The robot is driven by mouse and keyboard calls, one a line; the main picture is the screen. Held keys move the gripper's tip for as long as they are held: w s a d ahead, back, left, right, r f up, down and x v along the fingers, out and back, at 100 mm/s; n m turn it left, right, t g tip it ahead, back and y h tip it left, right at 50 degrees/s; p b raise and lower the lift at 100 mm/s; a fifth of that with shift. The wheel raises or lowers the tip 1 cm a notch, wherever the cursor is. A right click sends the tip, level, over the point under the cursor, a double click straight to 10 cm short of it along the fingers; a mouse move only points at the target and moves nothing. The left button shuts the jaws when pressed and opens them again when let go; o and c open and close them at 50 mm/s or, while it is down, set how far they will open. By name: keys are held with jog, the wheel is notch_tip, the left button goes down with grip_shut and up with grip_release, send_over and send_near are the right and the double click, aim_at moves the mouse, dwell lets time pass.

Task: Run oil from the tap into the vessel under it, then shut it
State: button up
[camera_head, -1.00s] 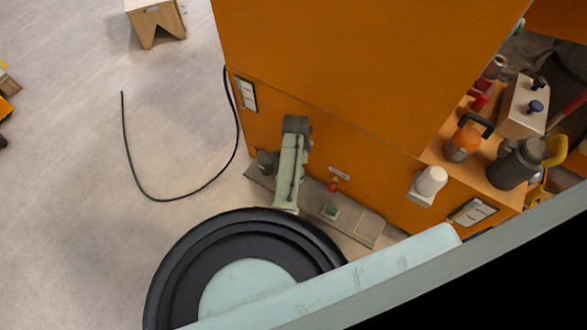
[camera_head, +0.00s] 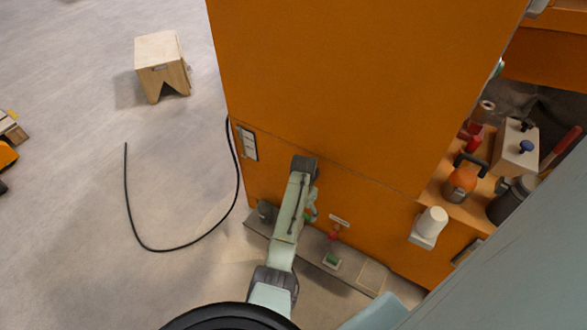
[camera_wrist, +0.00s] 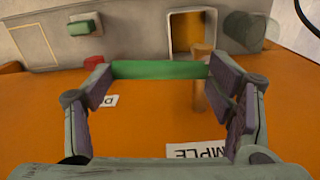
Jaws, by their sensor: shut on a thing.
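In the wrist view a green bar-shaped tap handle (camera_wrist: 160,69) lies across between my gripper's fingertips (camera_wrist: 160,88), which are shut on its ends. Behind it, a tan upright piece (camera_wrist: 200,92) shows; I cannot tell whether it is spout or running oil. It lines up with a pale-rimmed square vessel (camera_wrist: 176,38) with an orange-brown inside, on the grey ledge (camera_wrist: 135,42). In the head view my arm reaches down the orange cabinet front (camera_head: 350,190) and hides the vessel; a bit of green (camera_head: 311,215) shows beside it.
A red knob (camera_head: 335,235) and a green block (camera_head: 331,261) are right of my arm. A dark cylinder (camera_head: 265,210) stands at the ledge's left end. A black cable (camera_head: 165,249) lies on the floor, with a wooden stool (camera_head: 160,62) beyond. The left floor is mostly clear.

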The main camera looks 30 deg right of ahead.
jog(key=shift+d+f+n, duration=0.15)
jog(key=shift+f+n, duration=0.05)
jog(key=shift+n, duration=0.3)
jog(key=o, duration=1.7)
jog(key=shift+w+d+r, duration=0.1)
jog(key=shift+r, duration=0.3)
notch_tip(320, 180, up, 11)
jog(key=shift+r, duration=0.15)
